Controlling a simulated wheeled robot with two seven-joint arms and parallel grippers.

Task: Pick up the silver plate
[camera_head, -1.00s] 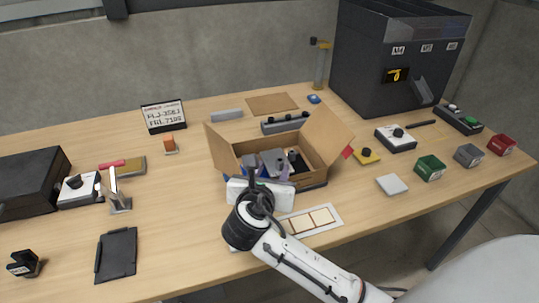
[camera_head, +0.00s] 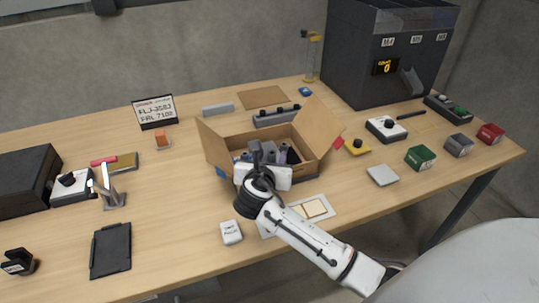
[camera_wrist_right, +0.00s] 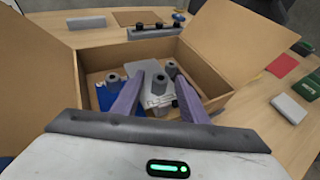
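A silver plate (camera_wrist_right: 157,98) with grey round posts lies inside the open cardboard box (camera_head: 318,160), beside a blue plate (camera_wrist_right: 106,95). In the head view my right gripper and arm partly cover the box contents. My right gripper (camera_wrist_right: 160,77) is at the near side of the box, with its two purple fingers spread apart and reaching in over the silver plate. Nothing is clearly held between them. The fingers hide part of the plate, and I cannot tell whether they touch it. My left gripper is not in view.
The box flaps stand out on both sides of my right gripper. A white labelled block (camera_head: 231,232) and a tray with light squares (camera_head: 318,208) lie near my right arm. A grey pad (camera_head: 382,175) and green block (camera_head: 420,157) stand to the right.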

